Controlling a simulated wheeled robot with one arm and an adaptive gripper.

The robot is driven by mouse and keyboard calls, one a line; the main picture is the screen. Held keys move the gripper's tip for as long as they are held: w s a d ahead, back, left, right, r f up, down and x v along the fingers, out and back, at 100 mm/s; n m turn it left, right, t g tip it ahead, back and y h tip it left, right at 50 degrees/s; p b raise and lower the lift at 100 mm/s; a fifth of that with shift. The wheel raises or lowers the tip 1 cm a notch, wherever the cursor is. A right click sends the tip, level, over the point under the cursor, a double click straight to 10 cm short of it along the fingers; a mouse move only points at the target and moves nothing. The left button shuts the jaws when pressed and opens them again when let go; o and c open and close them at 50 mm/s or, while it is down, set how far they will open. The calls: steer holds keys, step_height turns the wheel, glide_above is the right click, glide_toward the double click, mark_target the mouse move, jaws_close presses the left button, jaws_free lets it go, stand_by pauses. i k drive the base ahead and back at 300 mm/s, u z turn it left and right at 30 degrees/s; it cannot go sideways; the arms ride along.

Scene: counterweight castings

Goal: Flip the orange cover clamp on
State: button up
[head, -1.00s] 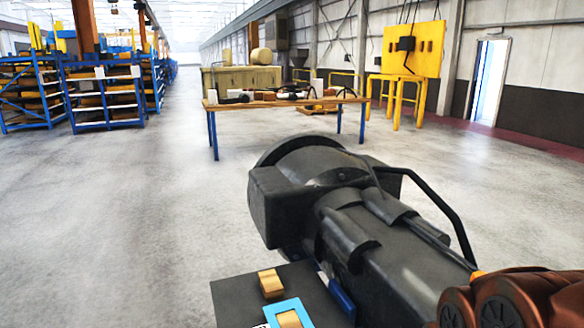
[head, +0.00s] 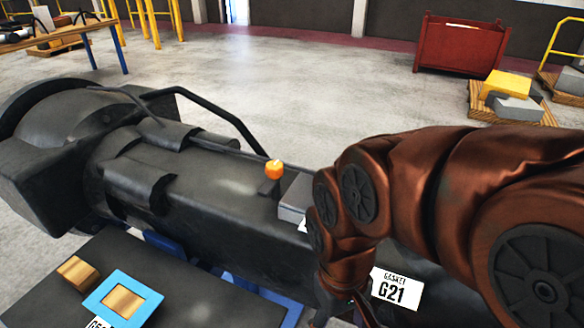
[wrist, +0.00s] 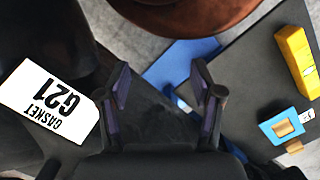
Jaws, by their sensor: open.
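The orange clamp (head: 274,168) is a small rounded orange piece on a dark stub, on top of the long dark machine casting (head: 190,185) in the head view. A grey box-shaped part (head: 294,198) sits just right of it, partly behind my arm. My gripper (wrist: 163,88) is open and empty in the wrist view, its two fingers apart and pointing down. In the head view it is mostly hidden below my copper-coloured arm, to the right of and nearer than the clamp. The clamp does not show in the wrist view.
A white "GASKET G21" label (head: 395,289) lies by my arm, also in the wrist view (wrist: 48,103). A dark plate (head: 60,290) holds a gold block (head: 78,271) and a blue-framed piece (head: 124,300). A bent dark rail (head: 225,112) rises behind the casting.

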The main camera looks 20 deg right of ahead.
mark_target(274, 170)
steer(key=z, duration=0.55)
steer(key=k, duration=1.3)
steer(key=u, duration=0.5)
steer(key=i, duration=1.05)
steer(key=u, duration=1.4)
steer(key=i, duration=0.2)
